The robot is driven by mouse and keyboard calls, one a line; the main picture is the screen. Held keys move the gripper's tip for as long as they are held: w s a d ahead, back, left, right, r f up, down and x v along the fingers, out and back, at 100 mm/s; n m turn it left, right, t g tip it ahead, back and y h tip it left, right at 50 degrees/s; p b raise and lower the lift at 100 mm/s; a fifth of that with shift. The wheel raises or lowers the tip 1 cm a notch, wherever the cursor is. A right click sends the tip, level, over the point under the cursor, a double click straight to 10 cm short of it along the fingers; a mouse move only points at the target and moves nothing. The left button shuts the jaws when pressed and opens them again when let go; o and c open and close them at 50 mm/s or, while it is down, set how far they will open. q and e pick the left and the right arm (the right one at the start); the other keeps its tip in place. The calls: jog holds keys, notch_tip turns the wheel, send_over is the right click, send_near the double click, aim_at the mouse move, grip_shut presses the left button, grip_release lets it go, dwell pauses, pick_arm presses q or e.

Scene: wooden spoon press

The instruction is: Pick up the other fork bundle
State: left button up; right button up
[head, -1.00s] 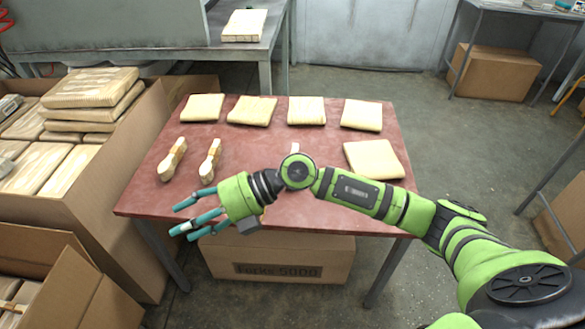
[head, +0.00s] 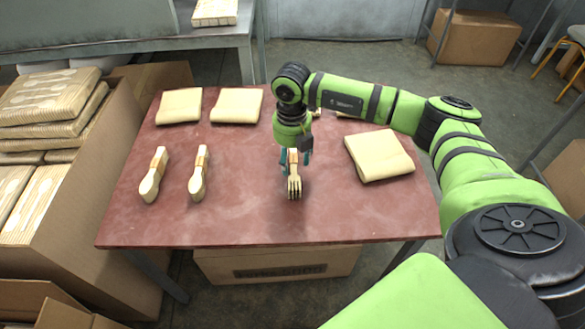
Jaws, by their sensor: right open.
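One wooden fork bundle (head: 294,187) shows in the head view, near the middle of the red table, with its tines toward me. Its far part is hidden by my right gripper. My right gripper (head: 295,161) points down over the bundle, with its teal fingers open on either side of it. I cannot tell whether the fingers touch it. No second fork bundle can be made out. My left gripper is not in view.
Two banded spoon bundles (head: 153,175) (head: 198,173) lie on the left of the red table (head: 240,215). Pale packs (head: 178,106) (head: 236,106) lie along the far edge, and one (head: 379,155) lies at the right. A cardboard box (head: 105,190) of packs stands left. The table's front is clear.

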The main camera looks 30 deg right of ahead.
aim_at(292, 164)
notch_tip(292, 164, down, 3)
jog(key=shift+f, duration=0.15)
jog(key=c, duration=0.9)
jog(key=shift+w, duration=0.1)
grip_shut()
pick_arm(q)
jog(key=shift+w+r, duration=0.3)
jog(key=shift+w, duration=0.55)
